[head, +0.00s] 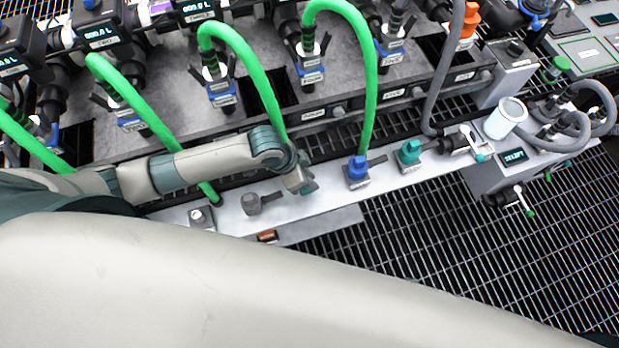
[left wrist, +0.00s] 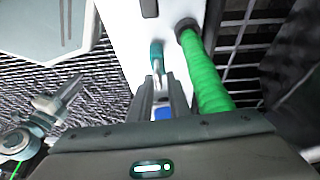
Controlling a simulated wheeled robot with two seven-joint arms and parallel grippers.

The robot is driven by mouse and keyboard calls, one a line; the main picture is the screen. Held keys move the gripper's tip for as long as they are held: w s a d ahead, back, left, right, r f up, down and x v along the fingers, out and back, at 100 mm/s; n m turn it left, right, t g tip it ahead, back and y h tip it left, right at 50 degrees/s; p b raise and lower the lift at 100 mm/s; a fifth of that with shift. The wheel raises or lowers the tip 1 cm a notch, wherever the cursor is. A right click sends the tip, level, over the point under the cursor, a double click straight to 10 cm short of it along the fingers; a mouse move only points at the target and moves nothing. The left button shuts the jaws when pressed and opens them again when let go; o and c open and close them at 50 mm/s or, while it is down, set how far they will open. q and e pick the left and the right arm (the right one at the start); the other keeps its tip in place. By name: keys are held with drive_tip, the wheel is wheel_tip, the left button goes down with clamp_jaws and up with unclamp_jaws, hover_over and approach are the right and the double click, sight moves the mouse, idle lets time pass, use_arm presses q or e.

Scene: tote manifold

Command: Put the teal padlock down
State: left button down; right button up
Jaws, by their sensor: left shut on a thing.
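My left gripper (head: 303,187) reaches in from the left, low over the pale ledge in front of the manifold. In the left wrist view its two fingers (left wrist: 160,88) are close together on the teal padlock (left wrist: 156,54), which shows at their tips over the white ledge surface. The fingers hide part of the padlock. In the head view the gripper hides most of what it holds, and I cannot tell whether the padlock touches the ledge.
The pale ledge (head: 330,196) carries a grey fitting (head: 252,203), a blue fitting (head: 357,169) and a teal fitting (head: 409,153). Green hoses (head: 368,90) arch down close around the gripper. A white cylinder (head: 504,118) stands at the right. Open dark grating (head: 450,240) lies in front.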

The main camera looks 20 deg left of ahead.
drive_tip(key=shift+w, duration=0.15)
use_arm(q)
drive_tip(key=c, duration=1.7)
unclamp_jaws()
drive_tip(key=shift+f, duration=0.1)
drive_tip(key=shift+o, duration=0.2)
use_arm(e)
drive_tip(key=shift+d+f, duration=0.1)
drive_tip(key=shift+f, duration=0.05)
drive_tip(key=shift+w, duration=0.1)
